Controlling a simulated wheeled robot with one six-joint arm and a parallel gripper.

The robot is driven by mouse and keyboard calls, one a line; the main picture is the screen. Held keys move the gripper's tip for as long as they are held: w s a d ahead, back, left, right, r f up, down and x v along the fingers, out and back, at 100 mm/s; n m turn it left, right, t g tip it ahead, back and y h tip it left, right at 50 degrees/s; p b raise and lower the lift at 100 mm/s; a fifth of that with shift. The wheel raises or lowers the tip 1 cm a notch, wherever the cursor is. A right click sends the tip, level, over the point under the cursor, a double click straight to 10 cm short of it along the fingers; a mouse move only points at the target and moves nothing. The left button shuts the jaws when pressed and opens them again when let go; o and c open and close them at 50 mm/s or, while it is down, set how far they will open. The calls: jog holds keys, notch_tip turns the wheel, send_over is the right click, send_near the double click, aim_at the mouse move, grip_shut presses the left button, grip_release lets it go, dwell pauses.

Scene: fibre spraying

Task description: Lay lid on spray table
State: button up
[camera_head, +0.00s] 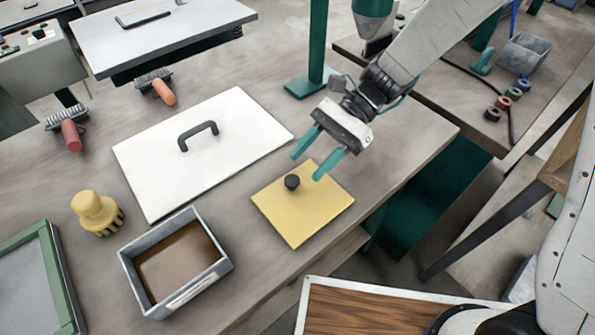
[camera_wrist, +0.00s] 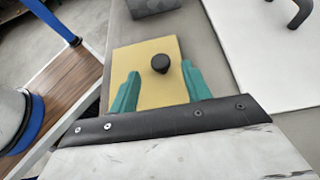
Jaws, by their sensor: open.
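A flat yellow square plate (camera_head: 312,215) with a black round knob (camera_head: 292,182) lies on the grey workbench. In the wrist view the yellow plate (camera_wrist: 150,92) lies ahead of my gripper (camera_wrist: 160,69), and the knob (camera_wrist: 160,63) appears between the fingertips. My gripper (camera_head: 306,167), with teal fingers, is open and empty above the plate's far edge. The knob is not gripped. A larger white flat board (camera_head: 210,165) with a black bar handle (camera_head: 198,134) lies left of the plate. I cannot tell which piece the task calls the lid, nor which surface is the spray table.
A grey open box (camera_head: 128,265) with brown contents, a yellow knobbed tool (camera_head: 96,210), two brushes (camera_head: 70,133) (camera_head: 162,92) and a green-framed screen (camera_head: 62,275) stand on the bench. A green post (camera_head: 317,50) rises behind. A white-topped table (camera_head: 165,35) stands at back left.

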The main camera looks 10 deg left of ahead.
jog(key=v, duration=0.6)
jog(key=shift+w+d+r, duration=0.2)
jog(key=shift+w, duration=0.1)
jog(key=s+d+r+n+t+h, duration=0.2)
jog(key=s+d+r+t, duration=0.1)
jog(key=d, duration=0.6)
jog(key=s+d+r+n+t+h, duration=0.3)
jog(key=s+d+r+t, duration=0.1)
jog(key=s+d, duration=0.3)
jog(key=s+d+r+n+t+h, duration=0.3)
jog(key=s+d+r, duration=0.2)
jog(key=d, duration=0.6)
jog(key=shift+t, duration=0.4)
